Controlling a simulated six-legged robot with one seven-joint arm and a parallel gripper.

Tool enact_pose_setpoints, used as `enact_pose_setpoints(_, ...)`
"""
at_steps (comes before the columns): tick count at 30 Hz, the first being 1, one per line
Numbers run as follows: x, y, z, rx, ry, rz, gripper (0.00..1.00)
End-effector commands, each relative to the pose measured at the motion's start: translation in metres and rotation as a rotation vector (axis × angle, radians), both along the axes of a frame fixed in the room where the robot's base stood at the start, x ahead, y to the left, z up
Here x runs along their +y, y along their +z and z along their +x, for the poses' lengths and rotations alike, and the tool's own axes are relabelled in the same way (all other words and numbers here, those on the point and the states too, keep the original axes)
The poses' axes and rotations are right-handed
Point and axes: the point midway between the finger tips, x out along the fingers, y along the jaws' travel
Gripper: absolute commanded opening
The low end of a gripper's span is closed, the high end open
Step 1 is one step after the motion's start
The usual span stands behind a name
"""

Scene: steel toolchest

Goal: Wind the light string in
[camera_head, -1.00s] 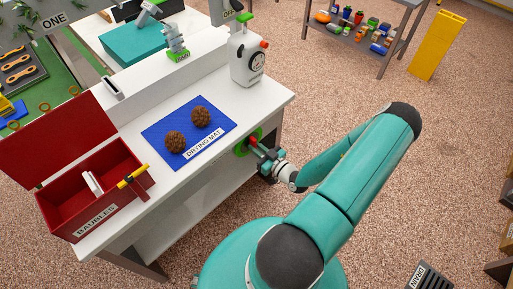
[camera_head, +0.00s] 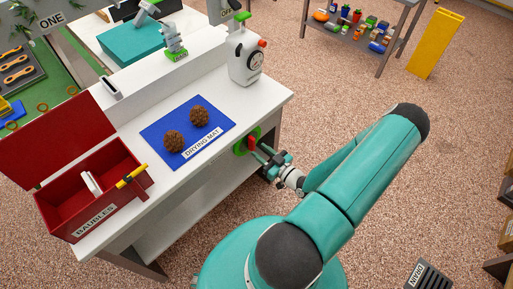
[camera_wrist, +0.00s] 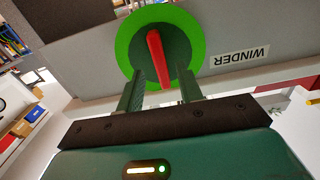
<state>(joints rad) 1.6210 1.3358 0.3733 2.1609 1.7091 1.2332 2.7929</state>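The winder is a green disc with a dark hub (camera_wrist: 178,48) on the bench's front face, labelled WINDER. Its red handle (camera_wrist: 156,55) stands nearly upright in the wrist view, leaning slightly. The winder's green rim (camera_head: 239,148) also shows in the head view, below the bench top. My gripper (camera_wrist: 160,84) is open, with one finger on each side of the handle's lower end and gaps between. In the head view my gripper (camera_head: 262,153) is just in front of the winder. I cannot make out the light string.
On the white bench, a blue drying mat (camera_head: 158,131) holds two brown balls. A red BAUBLES box (camera_head: 112,203) stands at the left end and a white canister (camera_head: 243,68) at the back right. Open floor lies to the right of the bench.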

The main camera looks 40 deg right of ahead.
Motion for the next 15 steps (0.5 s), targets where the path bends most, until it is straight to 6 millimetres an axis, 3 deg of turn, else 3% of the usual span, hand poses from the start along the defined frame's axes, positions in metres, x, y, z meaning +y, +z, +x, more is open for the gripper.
enact_pose_setpoints(9,-0.003,0.000,-0.071,0.002,-0.003,-0.001,0.36)
enact_pose_setpoints(15,-0.003,0.000,-0.097,0.001,-0.001,0.001,0.36)
